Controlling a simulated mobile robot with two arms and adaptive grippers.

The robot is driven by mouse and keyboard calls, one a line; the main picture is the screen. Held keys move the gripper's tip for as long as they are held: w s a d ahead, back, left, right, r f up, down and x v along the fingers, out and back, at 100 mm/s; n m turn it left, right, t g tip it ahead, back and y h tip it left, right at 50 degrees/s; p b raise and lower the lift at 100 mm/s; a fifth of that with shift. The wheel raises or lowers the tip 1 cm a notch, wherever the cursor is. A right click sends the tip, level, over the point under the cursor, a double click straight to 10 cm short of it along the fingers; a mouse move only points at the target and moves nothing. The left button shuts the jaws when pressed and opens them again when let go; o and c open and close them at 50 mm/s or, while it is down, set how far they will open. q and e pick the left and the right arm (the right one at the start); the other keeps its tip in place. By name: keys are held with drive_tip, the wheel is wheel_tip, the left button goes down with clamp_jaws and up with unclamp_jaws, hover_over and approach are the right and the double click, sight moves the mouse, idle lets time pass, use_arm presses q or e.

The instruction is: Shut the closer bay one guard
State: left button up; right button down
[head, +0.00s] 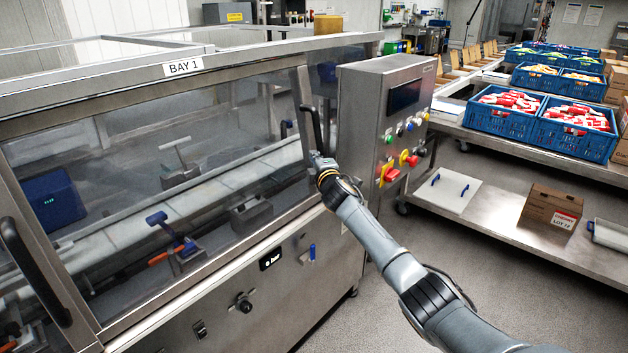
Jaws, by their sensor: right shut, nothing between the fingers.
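The bay one guard (150,135) is a large clear panel in a metal frame, under a "BAY 1" sign (183,67) on the machine's top rail. A black bar handle (311,128) is at its right end. My right gripper (317,160) is at the lower end of this handle, shut with nothing held. I cannot tell whether it touches the handle or the frame. The panel appears down over the front, but I cannot tell whether it is fully shut. Another black handle (35,270) is at the lower left. My left gripper is not in view.
A control cabinet (385,120) with colored buttons and red switches stands close right of my gripper. Inside the machine are a conveyor (230,178) and a blue box (53,200). Right, a metal bench holds blue crates (500,122). Grey floor is clear between machine and bench.

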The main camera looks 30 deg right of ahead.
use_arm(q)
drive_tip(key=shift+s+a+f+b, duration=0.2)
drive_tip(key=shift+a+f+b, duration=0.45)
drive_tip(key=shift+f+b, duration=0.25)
use_arm(e)
drive_tip(key=v, duration=1)
drive_tip(key=shift+s+a, duration=0.3)
drive_tip(key=shift+a, duration=0.05)
